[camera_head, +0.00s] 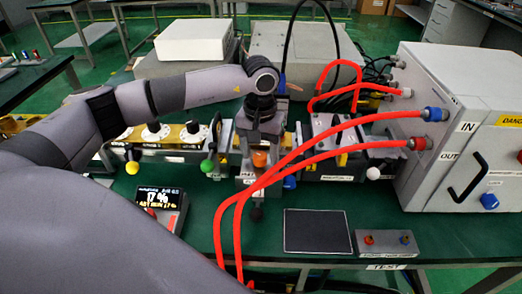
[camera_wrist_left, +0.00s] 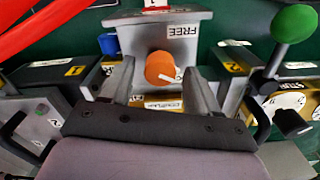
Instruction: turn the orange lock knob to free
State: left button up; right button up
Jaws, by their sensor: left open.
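The orange lock knob (camera_wrist_left: 160,68) sits on a grey block (camera_wrist_left: 160,38) marked FREE near its right edge. A white line on the knob points right and slightly down in the left wrist view. In the head view the knob (camera_head: 260,159) shows just below my left gripper (camera_head: 259,143). In the left wrist view my left gripper (camera_wrist_left: 160,80) is open, with one finger on each side of the knob and a gap on both sides. I cannot tell the depth between fingertips and knob. My right gripper is in neither view.
Red hoses (camera_head: 330,140) arch from the grey cabinet (camera_head: 440,130) and pass close right of the knob. A green-ball lever (camera_wrist_left: 293,25) stands to the right in the wrist view. A display (camera_head: 160,205), a black pad (camera_head: 317,231) and a button box (camera_head: 385,243) lie nearer.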

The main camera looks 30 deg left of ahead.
pick_arm(q)
jog(key=shift+f, duration=0.35)
jog(key=c, duration=1)
